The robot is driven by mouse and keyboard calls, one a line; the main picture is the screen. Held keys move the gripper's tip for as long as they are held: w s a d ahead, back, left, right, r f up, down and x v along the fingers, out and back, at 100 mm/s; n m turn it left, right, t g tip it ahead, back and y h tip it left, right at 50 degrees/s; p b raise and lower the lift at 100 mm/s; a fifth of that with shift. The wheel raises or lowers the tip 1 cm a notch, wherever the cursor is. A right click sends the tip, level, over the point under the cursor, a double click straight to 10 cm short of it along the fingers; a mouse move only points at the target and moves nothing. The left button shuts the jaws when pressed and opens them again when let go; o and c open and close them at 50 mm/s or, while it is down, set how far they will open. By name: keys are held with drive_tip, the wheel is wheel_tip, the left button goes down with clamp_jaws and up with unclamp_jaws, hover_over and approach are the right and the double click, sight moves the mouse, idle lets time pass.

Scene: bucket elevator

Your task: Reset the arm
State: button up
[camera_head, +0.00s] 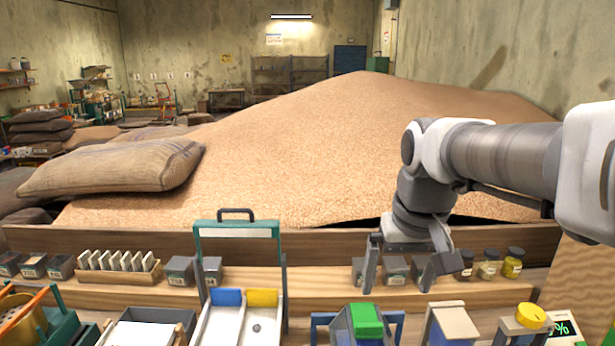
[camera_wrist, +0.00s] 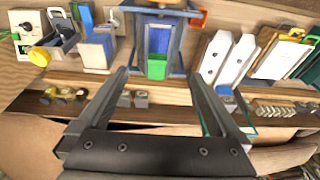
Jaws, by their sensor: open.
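My gripper (camera_head: 397,275) hangs in front of the wooden shelf at the right of centre in the head view. Its two fingers are spread apart with nothing between them. In the wrist view my gripper (camera_wrist: 163,80) also shows open, with the fingers pointing toward the bench. A blue-framed device with a green block (camera_head: 366,320) stands below the gripper in the head view. The green block also shows in the wrist view (camera_wrist: 157,67), seen between the fingers. My arm reaches in from the right side.
A green-framed double tray (camera_head: 237,320) with a raised handle stands left of the gripper. Small metal boxes (camera_head: 395,268) and jars (camera_head: 488,264) line the shelf close to the fingers. A large grain heap (camera_head: 330,150) and filled sacks (camera_head: 115,167) lie behind the wooden board.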

drive_tip(key=s+f+t, duration=0.3)
drive_tip(key=s+f, duration=0.1)
drive_tip(key=s, duration=0.8)
drive_tip(key=shift+s, duration=0.3)
